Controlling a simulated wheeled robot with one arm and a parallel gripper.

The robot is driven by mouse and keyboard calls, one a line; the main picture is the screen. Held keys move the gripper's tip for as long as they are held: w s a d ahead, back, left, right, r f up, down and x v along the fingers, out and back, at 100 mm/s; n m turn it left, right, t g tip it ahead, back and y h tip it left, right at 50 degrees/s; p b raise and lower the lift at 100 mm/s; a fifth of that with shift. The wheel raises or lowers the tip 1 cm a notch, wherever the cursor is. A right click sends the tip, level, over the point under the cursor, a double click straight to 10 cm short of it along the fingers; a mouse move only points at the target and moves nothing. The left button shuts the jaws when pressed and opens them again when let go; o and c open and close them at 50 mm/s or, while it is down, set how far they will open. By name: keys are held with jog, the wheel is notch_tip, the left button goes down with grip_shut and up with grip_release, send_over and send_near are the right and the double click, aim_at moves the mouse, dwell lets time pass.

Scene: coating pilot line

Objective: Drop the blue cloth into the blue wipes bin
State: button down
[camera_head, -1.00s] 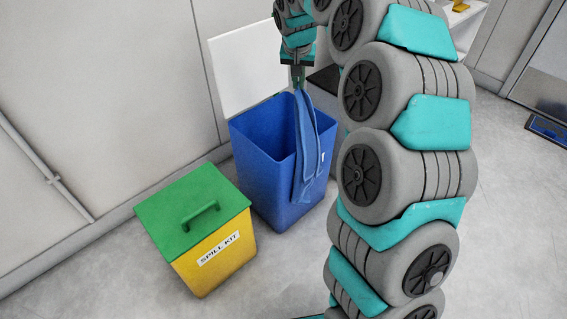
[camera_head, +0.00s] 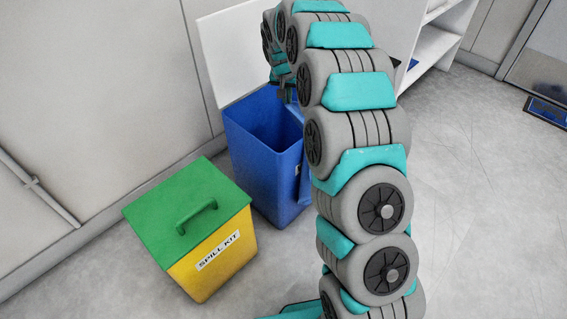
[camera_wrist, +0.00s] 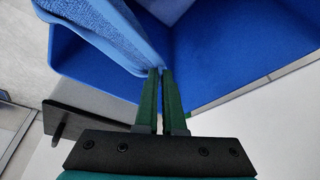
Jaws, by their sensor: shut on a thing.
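The blue wipes bin (camera_head: 262,165) stands open-topped on the floor left of my arm. It also fills much of the wrist view (camera_wrist: 225,60). My gripper (camera_wrist: 161,75) is shut on the lighter blue cloth (camera_wrist: 108,28), whose edge is between the fingertips. In the head view my gripper (camera_head: 287,97) is at the bin's back right, partly hidden by my arm. A strip of the cloth (camera_head: 304,182) shows at the bin's right side; my arm hides the rest. I cannot tell how much of the cloth is over the opening.
A yellow spill kit box (camera_head: 217,262) with a green lid (camera_head: 185,205) stands left of the bin. A white panel (camera_head: 235,50) is behind the bin, near the wall. White shelving (camera_head: 435,45) is at the back.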

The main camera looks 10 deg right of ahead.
jog(key=shift+f, duration=1.85)
jog(key=c, duration=0.9)
grip_release()
jog(key=shift+c, duration=0.2)
jog(key=shift+o, duration=0.4)
jog(key=o, duration=0.5)
jog(key=shift+o, duration=0.4)
jog(key=shift+o, duration=1.4)
jog(key=shift+r, duration=0.1)
